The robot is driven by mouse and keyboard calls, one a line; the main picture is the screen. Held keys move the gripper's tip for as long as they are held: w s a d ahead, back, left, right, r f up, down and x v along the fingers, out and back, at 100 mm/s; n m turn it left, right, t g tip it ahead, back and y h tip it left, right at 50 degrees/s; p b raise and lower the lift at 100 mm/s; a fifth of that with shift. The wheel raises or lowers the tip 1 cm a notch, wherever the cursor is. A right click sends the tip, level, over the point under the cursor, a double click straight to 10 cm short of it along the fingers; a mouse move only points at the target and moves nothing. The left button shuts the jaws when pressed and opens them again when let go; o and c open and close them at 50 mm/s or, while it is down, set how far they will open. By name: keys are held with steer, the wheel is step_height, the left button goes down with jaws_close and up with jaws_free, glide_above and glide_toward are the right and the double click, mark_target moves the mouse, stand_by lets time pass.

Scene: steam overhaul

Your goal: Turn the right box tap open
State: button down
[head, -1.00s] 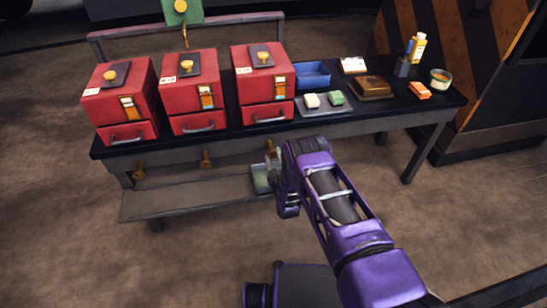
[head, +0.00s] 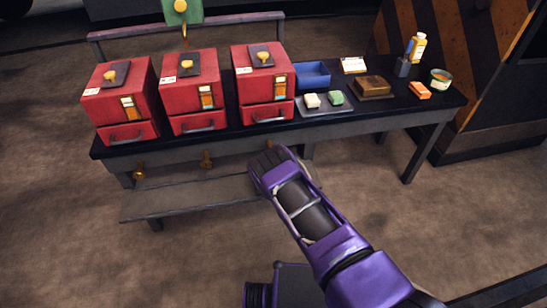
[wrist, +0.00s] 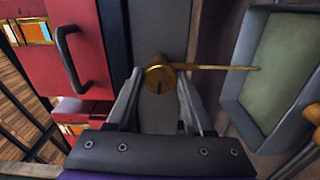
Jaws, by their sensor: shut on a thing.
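The right box tap is a brass piece with a round, slotted head (wrist: 160,85) in the wrist view. A thin brass rod runs from it to the right, over the edge of a tray. My gripper (wrist: 160,76) has one finger on each side of the head and is shut on it.
Two similar brass taps, left (head: 139,170) and middle (head: 206,159), hang under the bench edge. The left box (head: 118,100) and middle box (head: 190,92) stand above them. A grey tray (wrist: 233,85) with a green bottom lies beside the tap. A low shelf (head: 185,198) runs below.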

steer(key=shift+n, duration=0.5)
steer(key=shift+c, duration=1.5)
jaws_free()
steer(key=shift+s, duration=0.1)
steer(key=p+v, duration=0.2)
steer(key=v, duration=1.5)
steer(key=shift+p, duration=0.3)
steer(key=shift+r, duration=0.15)
